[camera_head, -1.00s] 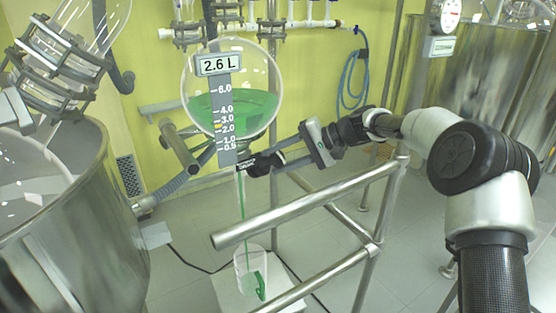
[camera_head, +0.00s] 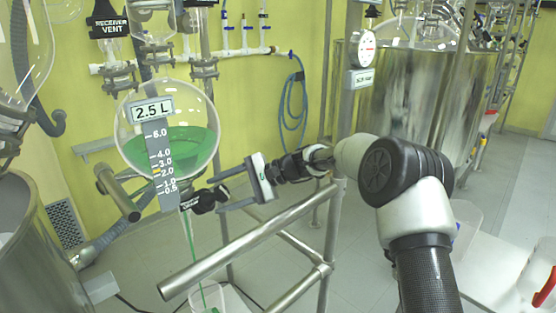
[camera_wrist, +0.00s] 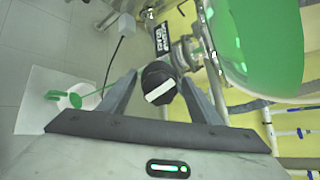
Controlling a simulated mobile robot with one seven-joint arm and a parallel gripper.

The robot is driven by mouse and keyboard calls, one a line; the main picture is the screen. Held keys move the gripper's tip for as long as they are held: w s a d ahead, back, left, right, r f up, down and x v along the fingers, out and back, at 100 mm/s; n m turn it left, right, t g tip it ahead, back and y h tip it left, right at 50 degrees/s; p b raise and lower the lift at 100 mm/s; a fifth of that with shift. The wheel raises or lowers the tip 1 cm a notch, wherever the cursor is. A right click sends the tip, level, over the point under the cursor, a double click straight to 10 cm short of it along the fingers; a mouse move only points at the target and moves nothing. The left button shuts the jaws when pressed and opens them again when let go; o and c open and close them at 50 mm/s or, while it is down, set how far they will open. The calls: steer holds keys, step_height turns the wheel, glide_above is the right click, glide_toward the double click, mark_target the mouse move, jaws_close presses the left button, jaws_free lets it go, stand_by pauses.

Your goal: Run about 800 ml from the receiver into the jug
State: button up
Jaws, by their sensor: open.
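The receiver (camera_head: 195,118) is a round glass flask holding green liquid, and its display (camera_head: 152,109) reads 2.5 L. It fills the upper right of the wrist view (camera_wrist: 265,30). A green stream (camera_head: 192,250) runs from its outlet down into the jug (camera_head: 230,300), which is cut off by the head view's bottom edge. The wrist view shows the jug (camera_wrist: 82,90) with green in it, on a white surface. My gripper (camera_head: 222,196) is open at the black drain valve handle (camera_head: 205,201). In the wrist view the handle (camera_wrist: 158,82) lies between the fingers; contact is unclear.
A steel rail frame (camera_head: 235,250) stands below and in front of my gripper. A steel vessel (camera_head: 25,240) is at the left, with a larger steel tank (camera_head: 425,100) behind at right. A blue hose (camera_head: 292,105) hangs on the yellow wall. Floor shows between them.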

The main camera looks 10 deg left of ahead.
steer(key=m+p, duration=0.1)
steer(key=m, duration=0.2)
steer(key=r+m+t+p, duration=0.1)
steer(key=m+p, duration=0.1)
steer(key=shift+m+y, duration=0.3)
steer(key=shift+m, duration=0.1)
steer(key=m+t+p, duration=0.1)
steer(key=m+p, duration=0.2)
steer(key=m, duration=0.1)
steer(key=shift+m, duration=0.3)
steer(key=m+p, duration=0.3)
steer(key=shift+w+a+m+t+p, duration=0.1)
steer(key=shift+m+t+p, duration=0.2)
steer(key=shift+p, duration=0.05)
steer(key=m+t+p, duration=0.1)
steer(key=m+p, duration=0.3)
steer(key=shift+p, duration=0.4)
steer(key=shift+w+d+f+m+b, duration=0.15)
steer(key=shift+d+f+m+b, duration=0.15)
steer(key=shift+d+m+b, duration=0.3)
steer(key=s+d+r+n+g+h, duration=0.1)
steer(key=s+d+r+n+h, duration=0.5)
steer(key=s+d+r+n, duration=0.9)
steer(key=shift+s+d+r, duration=1.4)
steer(key=shift+s+r, duration=0.2)
steer(key=shift+s, duration=0.2)
